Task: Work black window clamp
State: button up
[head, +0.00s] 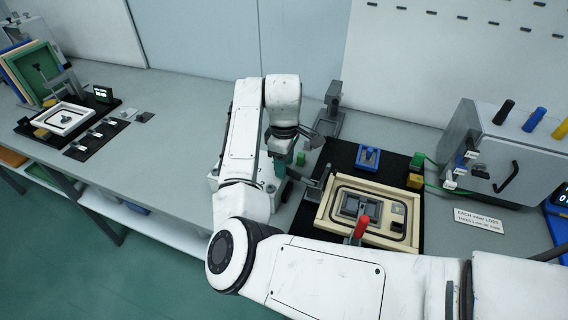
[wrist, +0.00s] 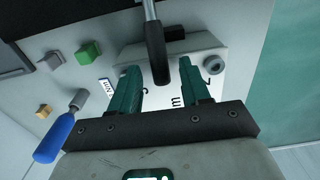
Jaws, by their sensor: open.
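In the wrist view, a black handle (wrist: 156,52) on a metal rod reaches down between the fingers of my gripper (wrist: 160,80). The teal fingers are open, one on each side of the handle; I cannot tell whether either touches it. In the head view, my gripper (head: 279,166) is at the left edge of the panel fixture, partly hidden by my own wrist. A dark lever (head: 310,183) shows beside it. The cream frame (head: 323,210) with a grey window insert (head: 353,205) lies on a black mat (head: 343,152).
A red-handled clamp (head: 361,227) stands at the frame's front, beside my arm. A blue clamp (head: 367,158) and green (head: 417,160) and yellow (head: 415,181) blocks stand behind and right. A grey box (head: 500,150) is farther right.

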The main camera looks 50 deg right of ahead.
jog(key=shift+f, duration=0.45)
grip_shut()
dwell(0.5)
